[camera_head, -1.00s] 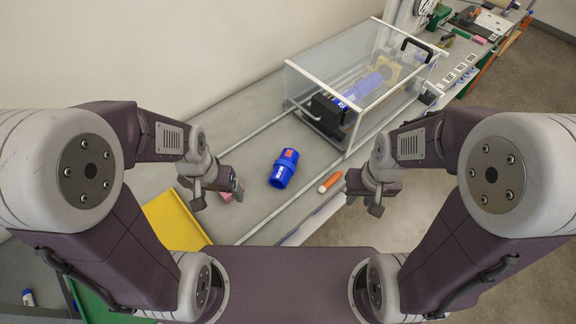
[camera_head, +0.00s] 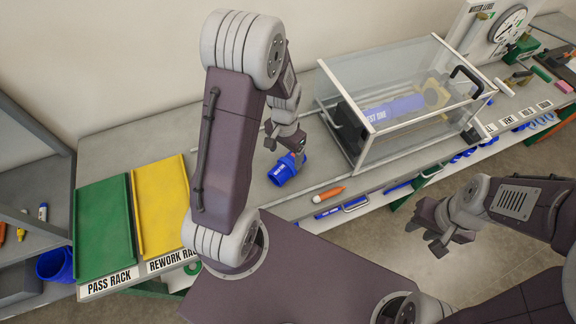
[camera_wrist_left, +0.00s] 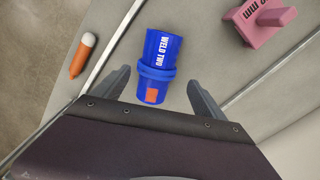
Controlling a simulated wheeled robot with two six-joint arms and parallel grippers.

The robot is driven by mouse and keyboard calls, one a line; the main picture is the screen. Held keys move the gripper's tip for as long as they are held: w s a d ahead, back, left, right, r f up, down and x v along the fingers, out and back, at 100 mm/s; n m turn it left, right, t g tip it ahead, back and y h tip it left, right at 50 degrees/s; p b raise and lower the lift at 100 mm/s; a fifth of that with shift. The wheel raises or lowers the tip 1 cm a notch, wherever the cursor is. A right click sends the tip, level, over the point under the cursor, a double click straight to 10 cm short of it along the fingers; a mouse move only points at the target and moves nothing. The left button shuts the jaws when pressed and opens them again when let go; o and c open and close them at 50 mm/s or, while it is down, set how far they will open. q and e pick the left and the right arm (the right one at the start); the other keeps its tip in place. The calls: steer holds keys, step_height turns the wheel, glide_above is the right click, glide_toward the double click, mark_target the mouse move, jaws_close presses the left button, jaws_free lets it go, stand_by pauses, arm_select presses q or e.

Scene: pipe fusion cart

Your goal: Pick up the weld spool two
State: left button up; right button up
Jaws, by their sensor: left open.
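The weld spool two (camera_head: 286,170) is a blue ribbed cylinder lying on the grey bench, clear of the glass tank. In the left wrist view the spool (camera_wrist_left: 160,62) shows white "WELD TWO" lettering and an orange patch. My left gripper (camera_head: 289,146) is open just above the spool, which partly hides behind it. In the wrist view its fingers (camera_wrist_left: 162,90) stand on either side of the spool's near end, with gaps showing. Contact is not visible. My right gripper (camera_head: 427,238) is open and empty, out over the floor at the right.
A glass-walled test tank (camera_head: 400,95) stands right of the spool. An orange marker-like stick (camera_head: 328,193) lies near the bench edge. A pink block (camera_wrist_left: 262,18) is close by. Green (camera_head: 103,225) and yellow (camera_head: 162,205) rack trays lie left.

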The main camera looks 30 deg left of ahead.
mark_target(289, 159)
arm_select(q)
steer(key=shift+w+d+f, duration=0.25)
steer(key=shift+f, duration=0.25)
steer(key=shift+w+d+f, duration=0.2)
steer(key=shift+d+f, duration=0.05)
steer(key=shift+f, duration=0.25)
steer(key=f, duration=0.2)
steer(key=f+p, duration=0.1)
steer(key=f, duration=0.1)
steer(key=shift+s+a, duration=0.2)
steer(key=shift+s, duration=0.05)
steer(key=shift+w+f, duration=0.1)
steer(key=shift+f, duration=0.3)
steer(key=shift+w+d+f, duration=0.1)
steer(key=shift+w, duration=0.1)
steer(key=shift+s, duration=0.15)
steer(key=c, duration=1.6)
